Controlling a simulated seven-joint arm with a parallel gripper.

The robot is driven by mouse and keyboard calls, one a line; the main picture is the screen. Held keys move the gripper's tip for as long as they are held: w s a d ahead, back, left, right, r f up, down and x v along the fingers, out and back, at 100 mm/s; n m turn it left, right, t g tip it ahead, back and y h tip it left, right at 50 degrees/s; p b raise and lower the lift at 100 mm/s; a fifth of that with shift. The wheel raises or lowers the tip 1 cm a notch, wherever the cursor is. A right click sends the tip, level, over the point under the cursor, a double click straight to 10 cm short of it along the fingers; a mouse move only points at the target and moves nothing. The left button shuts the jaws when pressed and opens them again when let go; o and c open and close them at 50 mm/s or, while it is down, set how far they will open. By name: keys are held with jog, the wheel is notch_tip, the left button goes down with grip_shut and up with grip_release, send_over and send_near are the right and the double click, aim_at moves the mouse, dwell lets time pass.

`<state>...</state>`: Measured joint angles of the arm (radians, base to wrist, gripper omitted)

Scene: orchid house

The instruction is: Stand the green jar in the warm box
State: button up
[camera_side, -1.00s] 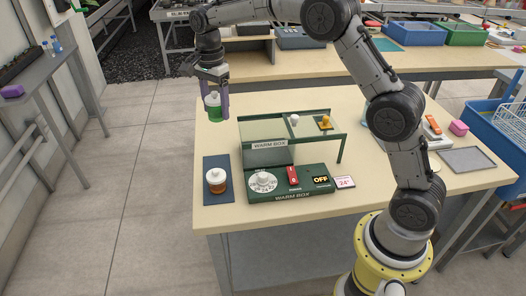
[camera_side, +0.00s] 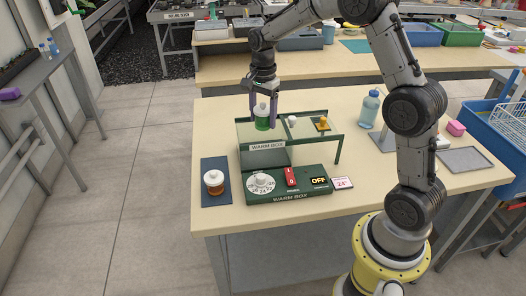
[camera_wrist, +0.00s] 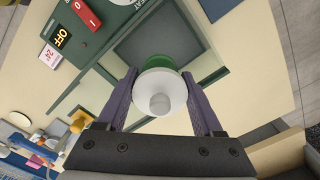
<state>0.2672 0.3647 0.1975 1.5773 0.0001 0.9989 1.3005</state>
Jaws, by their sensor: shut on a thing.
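The green jar (camera_side: 262,123) has a white lid with a round knob. My gripper (camera_side: 263,108) is shut on it and holds it upright over the left part of the warm box (camera_side: 267,158). In the wrist view the white lid (camera_wrist: 150,88) sits between the fingers, hiding most of the green body (camera_wrist: 160,61). A dark square area (camera_wrist: 158,38) of the box shows beyond it. I cannot tell whether the jar's base touches anything.
An amber jar (camera_side: 214,182) with a white lid stands on a dark blue mat (camera_side: 208,166) left of the box. A blue bottle (camera_side: 369,108) stands behind right. The panel reads OFF.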

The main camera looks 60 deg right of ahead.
notch_tip(320, 180, down, 10)
jog(key=shift+r, duration=0.1)
dwell(0.4)
jog(key=shift+f, duration=0.2)
jog(key=o, duration=1.5)
jog(key=shift+r, duration=0.15)
